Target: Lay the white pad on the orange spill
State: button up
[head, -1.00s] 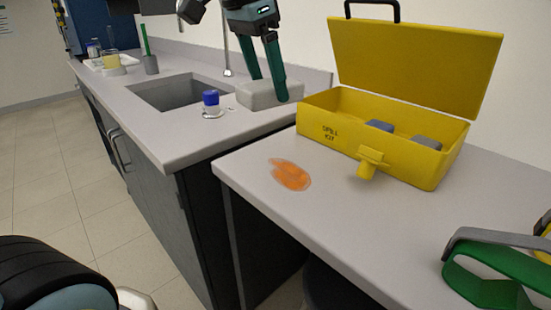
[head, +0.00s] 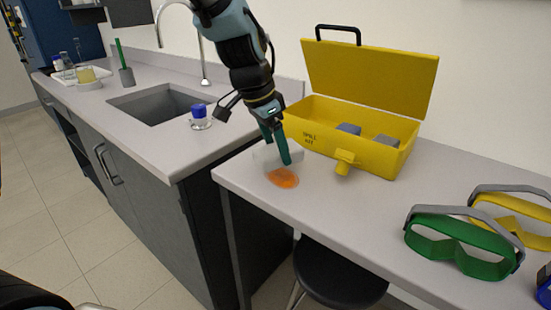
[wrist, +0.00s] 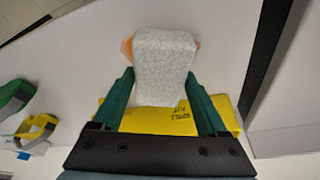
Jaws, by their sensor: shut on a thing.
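The white pad (head: 264,156) is a pale, rough-textured block held between the two green fingers of my gripper (head: 279,152). In the wrist view the pad (wrist: 165,65) fills the space between the fingertips. The orange spill (head: 283,179) is a flat patch on the grey table in front of the pad in the head view. In the wrist view the spill (wrist: 127,47) shows at both sides of the pad, which hides its middle. I cannot tell whether the pad touches the table.
The open yellow spill kit box (head: 372,150), holding grey blocks, stands behind and right of the spill. Green goggles (head: 462,246) and yellow goggles lie further right. A sink counter (head: 150,130) with a blue-capped jar (head: 199,118) is at left. A dark stool is under the table.

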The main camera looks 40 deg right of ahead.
aim_at(273, 149)
jog(key=shift+f, duration=1.75)
jog(key=shift+f, duration=0.2)
jog(key=o, duration=1.2)
jog(key=shift+r, duration=0.15)
jog(key=shift+r, duration=0.25)
jog(key=b+v, duration=0.1)
jog(key=v, duration=1)
jog(key=shift+a+r, duration=0.2)
jog(key=shift+r, duration=0.1)
